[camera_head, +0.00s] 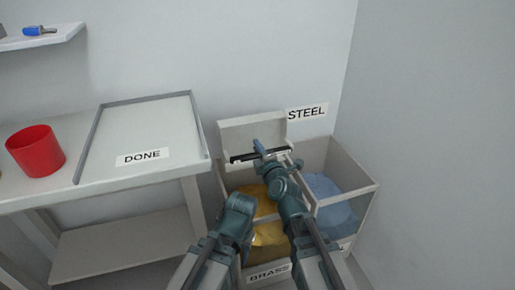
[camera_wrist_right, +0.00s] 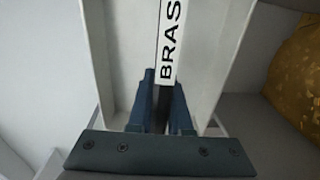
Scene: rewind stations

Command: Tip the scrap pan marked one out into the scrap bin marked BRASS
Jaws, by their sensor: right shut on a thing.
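My right gripper (camera_head: 262,150) is shut on the dark bar of a pale scrap pan (camera_head: 240,132). The pan stands steeply tilted above the back of the left-hand bin; no "one" mark shows on it. In the right wrist view the gripper (camera_wrist_right: 161,95) grips the dark bar, with the pale pan walls (camera_wrist_right: 108,55) around it and a label reading "BRAS" (camera_wrist_right: 169,42) just beyond the fingers. The BRASS scrap bin (camera_head: 268,273), labelled at its front, holds yellow scrap (camera_head: 268,234). My left arm reaches in beside it, its fingers not visible.
The bin to the right (camera_head: 365,192) holds blue-grey scrap (camera_head: 330,205), with a STEEL sign (camera_head: 307,112) behind it. A table on the left carries a DONE tray (camera_head: 145,120) and a red cup (camera_head: 36,151). A wall closes off the right side.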

